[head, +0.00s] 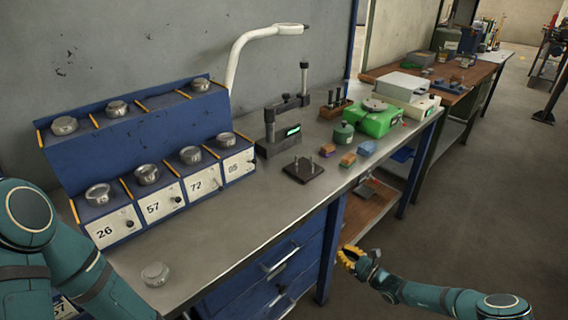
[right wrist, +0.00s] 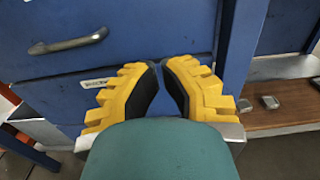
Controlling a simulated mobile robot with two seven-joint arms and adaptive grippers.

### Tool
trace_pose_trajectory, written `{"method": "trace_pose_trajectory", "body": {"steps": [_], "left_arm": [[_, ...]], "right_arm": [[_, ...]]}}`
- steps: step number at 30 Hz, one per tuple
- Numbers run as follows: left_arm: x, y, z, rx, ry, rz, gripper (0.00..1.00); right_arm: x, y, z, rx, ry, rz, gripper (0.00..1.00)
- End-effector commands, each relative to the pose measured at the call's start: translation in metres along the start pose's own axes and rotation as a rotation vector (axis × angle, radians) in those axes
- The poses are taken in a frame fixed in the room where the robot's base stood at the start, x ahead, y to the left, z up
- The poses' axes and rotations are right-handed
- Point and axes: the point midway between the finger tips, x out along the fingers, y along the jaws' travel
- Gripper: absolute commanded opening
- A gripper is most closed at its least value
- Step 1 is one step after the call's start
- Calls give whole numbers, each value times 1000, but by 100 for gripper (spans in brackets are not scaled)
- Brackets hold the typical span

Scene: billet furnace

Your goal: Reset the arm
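My right gripper (head: 350,257), with yellow ribbed fingers, is low in front of the bench's front edge, near the blue drawers. In the right wrist view its fingers (right wrist: 161,66) have their dark pads close together at the tips, with nothing between them. My right arm (head: 430,295) comes in from the lower right. My left arm (head: 75,270) comes in at the lower left, and its gripper is out of view.
The grey workbench (head: 240,225) holds a blue numbered rack (head: 130,150) with metal billets, a lone billet (head: 155,273), a gauge stand, a dark pegged plate (head: 303,170) and a green scale (head: 375,120). Blue drawers (head: 265,270) stand below.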

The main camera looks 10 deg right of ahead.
Motion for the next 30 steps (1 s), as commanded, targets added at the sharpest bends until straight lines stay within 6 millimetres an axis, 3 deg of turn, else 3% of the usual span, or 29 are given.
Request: {"method": "trace_pose_trajectory", "body": {"steps": [4,7,12,15,18,24,30], "left_arm": [[0,0,0,0,0,0,90],[0,0,0,0,0,0,90],[0,0,0,0,0,0,90],[0,0,0,0,0,0,90],[0,0,0,0,0,0,90],[0,0,0,0,0,0,90],[0,0,0,0,0,0,90]], "right_arm": [[10,17,1,-22,26,54,0],[27,57,0,-78,89,178,0],[41,169,-8,-303,270,541,0],[24,234,-15,-520,383,791,0],[-5,277,-17,-770,462,1012,0],[-63,314,0,-1304,498,1341,0],[-94,326,32,-1716,406,1481,0]]}}
